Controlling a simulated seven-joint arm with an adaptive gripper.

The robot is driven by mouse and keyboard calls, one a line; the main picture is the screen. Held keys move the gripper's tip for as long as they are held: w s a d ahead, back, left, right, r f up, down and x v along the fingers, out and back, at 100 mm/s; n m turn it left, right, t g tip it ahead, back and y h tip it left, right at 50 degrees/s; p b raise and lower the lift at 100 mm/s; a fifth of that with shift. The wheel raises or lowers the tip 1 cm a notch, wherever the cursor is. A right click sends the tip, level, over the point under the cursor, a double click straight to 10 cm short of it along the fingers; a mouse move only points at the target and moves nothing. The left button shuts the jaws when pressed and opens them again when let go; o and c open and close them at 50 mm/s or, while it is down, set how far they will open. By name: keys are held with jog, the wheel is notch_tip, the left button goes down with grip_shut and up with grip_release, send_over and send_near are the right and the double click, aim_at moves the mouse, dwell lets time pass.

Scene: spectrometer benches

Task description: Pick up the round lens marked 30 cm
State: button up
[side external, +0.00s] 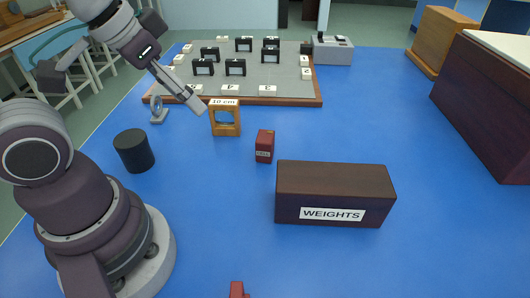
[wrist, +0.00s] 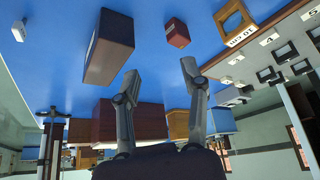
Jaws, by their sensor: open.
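A small round lens (side external: 157,108) in a pale grey stand is upright on the blue table, left of the wooden frame; I can read no mark on it. The frame also shows in the wrist view (wrist: 231,19), upside down. No label reading "30 cm" is legible. My gripper (side external: 197,103) is above the table, close to the left of the wooden frame in the side view. In the wrist view its two fingers (wrist: 160,74) are apart with nothing between them.
A red box (side external: 265,146), a dark "WEIGHTS" box (side external: 335,183) and a black cylinder (side external: 134,150) stand nearer. The table's right front is clear.

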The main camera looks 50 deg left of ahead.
jog(key=w+a+n, duration=0.2)
jog(key=w+a, duration=0.2)
jog(key=a, duration=0.1)
jog(key=n+g+y, duration=0.2)
jog(key=n+y, duration=0.1)
jog(key=n, duration=0.4)
send_near(152, 99)
jog(key=w+f, duration=0.1)
jog(key=x, duration=1.1)
jog(key=shift+s+a+f, duration=0.1)
jog(key=shift+s+a, duration=0.15)
jog(key=shift+s, duration=0.1)
grip_shut()
